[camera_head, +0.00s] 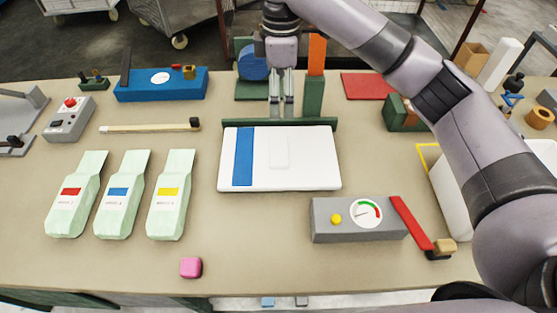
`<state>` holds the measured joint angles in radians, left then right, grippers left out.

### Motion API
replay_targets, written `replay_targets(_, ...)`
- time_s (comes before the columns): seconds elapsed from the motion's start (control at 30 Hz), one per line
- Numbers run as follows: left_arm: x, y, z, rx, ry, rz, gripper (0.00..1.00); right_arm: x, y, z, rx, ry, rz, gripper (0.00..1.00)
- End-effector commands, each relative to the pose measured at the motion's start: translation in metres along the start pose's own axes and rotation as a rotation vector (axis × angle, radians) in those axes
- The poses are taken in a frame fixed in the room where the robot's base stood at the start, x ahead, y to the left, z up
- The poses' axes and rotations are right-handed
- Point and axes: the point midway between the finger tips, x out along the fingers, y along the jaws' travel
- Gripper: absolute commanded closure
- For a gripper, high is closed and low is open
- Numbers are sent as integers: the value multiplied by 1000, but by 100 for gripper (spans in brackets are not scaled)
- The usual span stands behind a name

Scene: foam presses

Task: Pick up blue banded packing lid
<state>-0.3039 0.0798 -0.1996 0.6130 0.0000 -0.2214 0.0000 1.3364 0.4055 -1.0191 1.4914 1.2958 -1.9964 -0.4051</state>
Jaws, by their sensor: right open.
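The packing lid is a flat white rectangular plate (310,170) with a blue band (243,157) across its left part and a paler raised pad near its middle. It lies on the table in the centre of the head view. My right gripper (282,115) points down, open and empty, at the lid's far edge in the picture. Its two fingers look close together from this angle. I cannot tell its exact height or whether it touches anything. My left gripper is not in view.
A green press frame (314,96) with an orange upright stands behind the lid. Pouches (120,200) lie to the left. A grey gauge box (330,222) with a red lever (410,222) sits at front right. A pink cube (190,267) is near the front edge.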

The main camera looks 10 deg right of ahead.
Motion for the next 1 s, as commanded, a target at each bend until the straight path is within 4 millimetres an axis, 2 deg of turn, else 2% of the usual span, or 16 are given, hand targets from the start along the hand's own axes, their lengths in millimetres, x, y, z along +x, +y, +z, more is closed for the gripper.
replay_targets(0.2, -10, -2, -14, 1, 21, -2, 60, 38, -1, 1, 0, -4, -5, 0)
replay_targets(0.5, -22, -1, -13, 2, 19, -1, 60, 99, -1, 1, 0, -3, -3, 0)
replay_targets(0.83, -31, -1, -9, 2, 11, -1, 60, 126, -2, -1, 0, -2, -2, 0)
replay_targets(1.0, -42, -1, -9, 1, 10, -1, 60, 152, -5, -3, 0, -3, -3, 0)
